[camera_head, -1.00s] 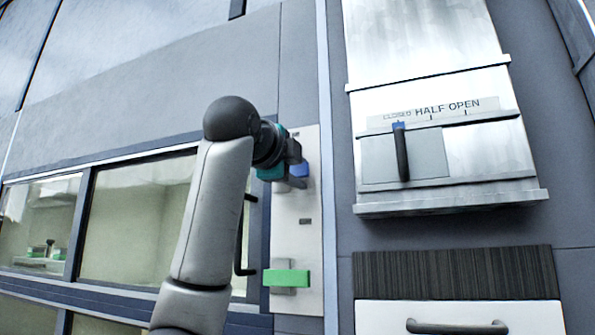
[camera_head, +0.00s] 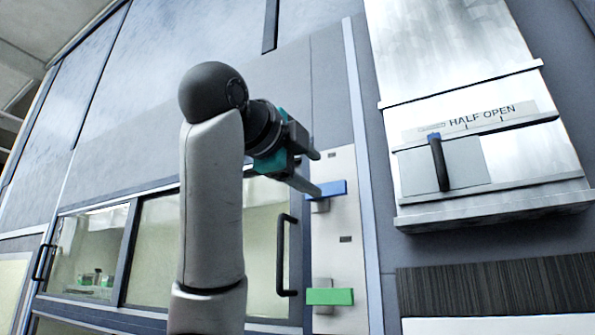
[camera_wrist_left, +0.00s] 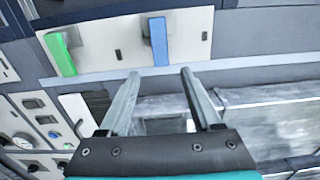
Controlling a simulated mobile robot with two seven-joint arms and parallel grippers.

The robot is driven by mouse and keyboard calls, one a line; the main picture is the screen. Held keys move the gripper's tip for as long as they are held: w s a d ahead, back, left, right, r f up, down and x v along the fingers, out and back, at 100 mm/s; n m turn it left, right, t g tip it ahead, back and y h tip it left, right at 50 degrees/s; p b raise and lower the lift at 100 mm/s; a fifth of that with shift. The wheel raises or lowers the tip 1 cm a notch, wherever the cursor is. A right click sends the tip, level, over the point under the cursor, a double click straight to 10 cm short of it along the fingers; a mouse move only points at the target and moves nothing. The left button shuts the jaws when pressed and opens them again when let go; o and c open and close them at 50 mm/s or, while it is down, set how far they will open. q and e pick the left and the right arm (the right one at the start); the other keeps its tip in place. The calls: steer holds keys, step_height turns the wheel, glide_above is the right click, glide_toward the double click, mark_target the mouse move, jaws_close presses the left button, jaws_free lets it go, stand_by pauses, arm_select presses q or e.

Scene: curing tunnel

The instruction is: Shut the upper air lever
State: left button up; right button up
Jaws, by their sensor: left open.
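The upper air lever (camera_head: 332,189) is a blue bar on a pale upright panel (camera_head: 341,255), lying roughly crosswise like the green lower lever (camera_head: 330,297). My left gripper (camera_head: 316,173) is open and empty at the panel's left edge. In the head view its lower finger overlaps the blue bar's left end; contact there cannot be told. In the left wrist view, the blue lever (camera_wrist_left: 158,41) is just beyond the gap between the open fingertips (camera_wrist_left: 160,74), with nothing between them. The green lever (camera_wrist_left: 60,54) is off to the left there. My right gripper is not in view.
A slide handle (camera_head: 438,163) beside a "HALF OPEN" scale sits on a metal box to the right. A black door handle (camera_head: 284,255) stands on the windowed front left of the panel. A dark ribbed strip (camera_head: 500,288) lies below the box.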

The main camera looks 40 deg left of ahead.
arm_select(q)
steer(key=shift+b+v, duration=0.8)
steer(key=shift+v, duration=1.4)
